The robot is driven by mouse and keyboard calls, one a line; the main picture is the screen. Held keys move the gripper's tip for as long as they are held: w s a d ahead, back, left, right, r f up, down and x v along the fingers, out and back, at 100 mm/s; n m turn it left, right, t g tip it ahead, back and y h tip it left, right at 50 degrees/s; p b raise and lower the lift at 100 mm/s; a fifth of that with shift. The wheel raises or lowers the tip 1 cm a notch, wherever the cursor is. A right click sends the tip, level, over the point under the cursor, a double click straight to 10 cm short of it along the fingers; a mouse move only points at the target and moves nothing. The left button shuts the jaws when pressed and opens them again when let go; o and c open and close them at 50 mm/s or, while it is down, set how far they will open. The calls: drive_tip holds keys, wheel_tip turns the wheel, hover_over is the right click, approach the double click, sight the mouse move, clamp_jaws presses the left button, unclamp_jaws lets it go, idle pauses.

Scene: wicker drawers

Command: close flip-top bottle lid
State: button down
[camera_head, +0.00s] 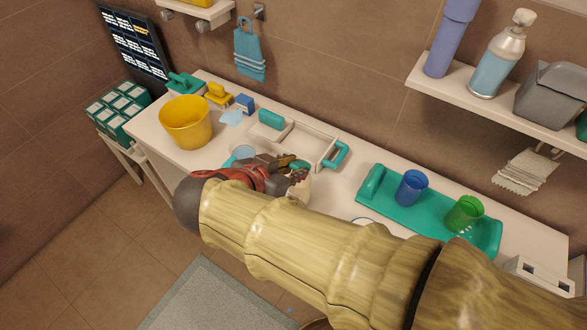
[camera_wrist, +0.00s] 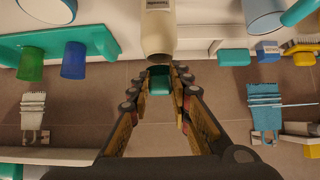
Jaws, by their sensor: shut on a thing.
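A cream bottle (camera_wrist: 157,32) with a teal lid (camera_wrist: 158,80) stands in front of my gripper in the wrist view. My gripper (camera_wrist: 161,73) has its two fingers on either side of the teal lid, at the bottle's neck, and is shut on it. In the head view my gripper (camera_head: 293,167) is over the counter, and the cream bottle (camera_head: 304,190) is mostly hidden behind my arm. A bit of teal lid (camera_head: 301,164) shows at the fingertips. I cannot tell whether the lid sits fully down on the bottle.
A teal tray (camera_head: 375,203) holds a blue cup (camera_head: 412,187) and a green cup (camera_head: 464,214) to the right. A white tray (camera_head: 293,143) with teal handles lies behind the bottle. A yellow bucket (camera_head: 186,121) stands left. A wall shelf (camera_head: 500,105) overhangs the right side.

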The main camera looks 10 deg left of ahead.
drive_tip(key=shift+s+f, duration=0.1)
drive_tip(key=shift+f, duration=0.15)
drive_tip(key=c, duration=2)
unclamp_jaws()
drive_tip(key=o, duration=0.4)
drive_tip(key=shift+r, duration=0.2)
drive_tip(key=v, duration=1.1)
drive_tip(key=shift+s+a+r, duration=0.1)
drive_tip(key=shift+s+r, duration=0.15)
drive_tip(key=shift+s, duration=0.1)
